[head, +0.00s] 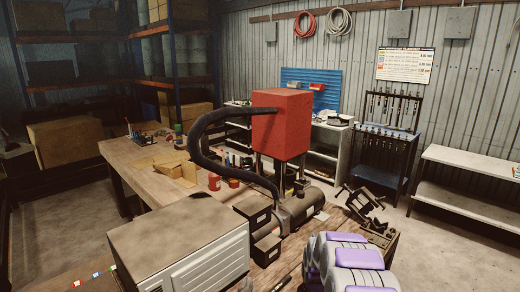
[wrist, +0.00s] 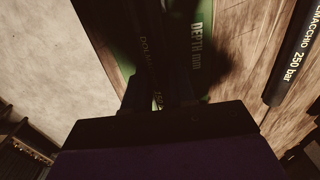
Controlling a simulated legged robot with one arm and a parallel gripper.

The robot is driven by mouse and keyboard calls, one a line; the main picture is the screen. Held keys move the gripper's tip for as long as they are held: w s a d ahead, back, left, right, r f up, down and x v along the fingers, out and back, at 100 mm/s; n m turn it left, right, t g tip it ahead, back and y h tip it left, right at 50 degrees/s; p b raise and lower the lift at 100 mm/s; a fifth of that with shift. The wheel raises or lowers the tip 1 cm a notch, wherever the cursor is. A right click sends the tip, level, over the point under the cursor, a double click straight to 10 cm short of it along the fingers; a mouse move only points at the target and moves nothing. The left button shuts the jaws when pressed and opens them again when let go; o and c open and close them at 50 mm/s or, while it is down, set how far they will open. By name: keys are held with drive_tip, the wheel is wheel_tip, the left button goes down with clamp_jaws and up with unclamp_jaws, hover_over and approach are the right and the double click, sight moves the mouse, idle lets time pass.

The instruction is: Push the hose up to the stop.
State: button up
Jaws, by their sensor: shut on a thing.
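In the wrist view my gripper (wrist: 160,100) is dark and shut on a black hose (wrist: 148,48) with pale printing, partly lost in shadow. The hose lies over or close to a green strip (wrist: 200,45) marked "DEPTH mm". The hose's far end and any stop are hidden in the dark, so I cannot tell whether they touch. In the head view my purple and grey arm covers the lower right and my gripper is hidden. A red box-shaped machine (head: 282,125) stands on posts over the bench, with a thick black corrugated tube (head: 203,150) curving down from it.
A second black hose (wrist: 293,55), printed "250 bar", lies on the wooden bench to the right in the wrist view. In the head view, a dark clamp-like device (head: 362,202) stands right of the machine, and a grey cabinet (head: 180,245) stands at the front left.

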drive_tip(key=shift+w+d, duration=0.3)
drive_tip(key=shift+w, duration=0.05)
idle(0.4)
drive_tip(key=o, duration=1.8)
drive_tip(key=shift+r, duration=0.1)
drive_tip(key=shift+r+p, duration=1)
drive_tip(key=shift+r, duration=3.35)
